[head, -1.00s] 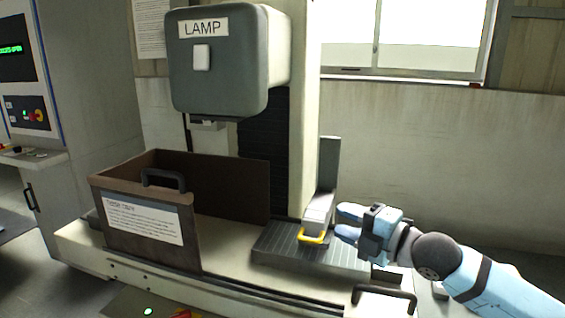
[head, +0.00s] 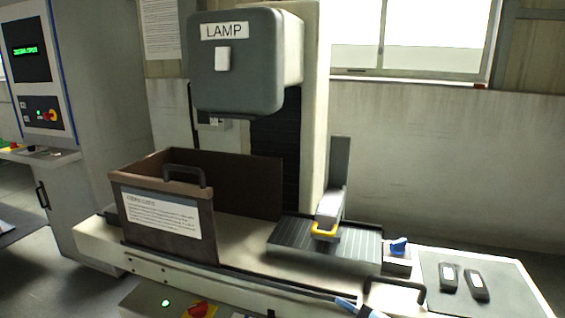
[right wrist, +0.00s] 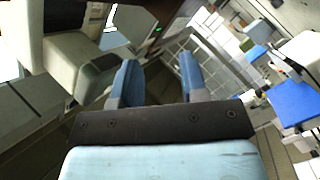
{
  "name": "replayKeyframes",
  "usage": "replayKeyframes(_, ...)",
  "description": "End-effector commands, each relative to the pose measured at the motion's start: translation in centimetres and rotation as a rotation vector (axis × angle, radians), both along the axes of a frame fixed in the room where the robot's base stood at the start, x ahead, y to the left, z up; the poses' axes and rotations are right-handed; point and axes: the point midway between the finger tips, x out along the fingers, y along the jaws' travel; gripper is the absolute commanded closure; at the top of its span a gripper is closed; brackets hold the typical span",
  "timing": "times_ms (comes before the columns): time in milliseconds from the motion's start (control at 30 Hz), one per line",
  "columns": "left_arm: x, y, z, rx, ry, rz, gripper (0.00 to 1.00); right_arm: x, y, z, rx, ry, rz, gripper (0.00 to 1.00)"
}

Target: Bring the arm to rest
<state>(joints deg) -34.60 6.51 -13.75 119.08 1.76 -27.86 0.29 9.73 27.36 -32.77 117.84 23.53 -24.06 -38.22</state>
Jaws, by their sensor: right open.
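My right gripper (right wrist: 158,76) shows in the right wrist view with its two blue fingers apart and nothing between them. Floor and machine parts lie beyond the fingers, blurred and tilted. In the head view only small blue tips of the right gripper (head: 358,308) show at the bottom edge, in front of the machine bed. The rest of the right arm is out of that view. My left gripper is in neither view.
A blue knob (head: 398,246) and two dark fobs (head: 462,281) sit at right. A black handle (head: 395,286) juts at the front.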

Motion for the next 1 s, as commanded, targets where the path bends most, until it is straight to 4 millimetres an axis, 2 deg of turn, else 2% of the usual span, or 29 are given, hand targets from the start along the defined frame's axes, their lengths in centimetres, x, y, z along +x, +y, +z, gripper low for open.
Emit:
replayKeyframes(33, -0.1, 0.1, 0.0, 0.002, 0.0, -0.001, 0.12, -1.4, -0.1, -2.5, 0.056, 0.081, -0.038, 0.6)
replayKeyframes(167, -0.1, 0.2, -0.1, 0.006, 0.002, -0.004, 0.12, -4.7, -1.2, -7.8, 0.183, 0.271, -0.152, 0.6)
replayKeyframes(300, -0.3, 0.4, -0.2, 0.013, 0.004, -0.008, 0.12, -9.0, -2.7, -13.3, 0.303, 0.46, -0.293, 0.6)
replayKeyframes(500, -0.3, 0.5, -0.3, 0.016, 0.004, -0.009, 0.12, -14.6, -4.9, -18.8, 0.414, 0.653, -0.468, 0.6)
replayKeyframes(700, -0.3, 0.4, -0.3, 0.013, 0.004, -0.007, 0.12, -19.9, -6.8, -22.7, 0.485, 0.793, -0.62, 0.6)
replayKeyframes(767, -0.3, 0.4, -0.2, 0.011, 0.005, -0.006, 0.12, -21.6, -7.4, -23.8, 0.503, 0.831, -0.666, 0.6)
replayKeyframes(800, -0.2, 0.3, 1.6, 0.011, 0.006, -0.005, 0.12, -21.1, -7.4, -21.7, 0.5, 0.818, -0.658, 0.6)
replayKeyframes(1000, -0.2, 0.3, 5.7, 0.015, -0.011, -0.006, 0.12, -21.1, -7.6, -18.2, 0.488, 0.806, -0.653, 0.6)
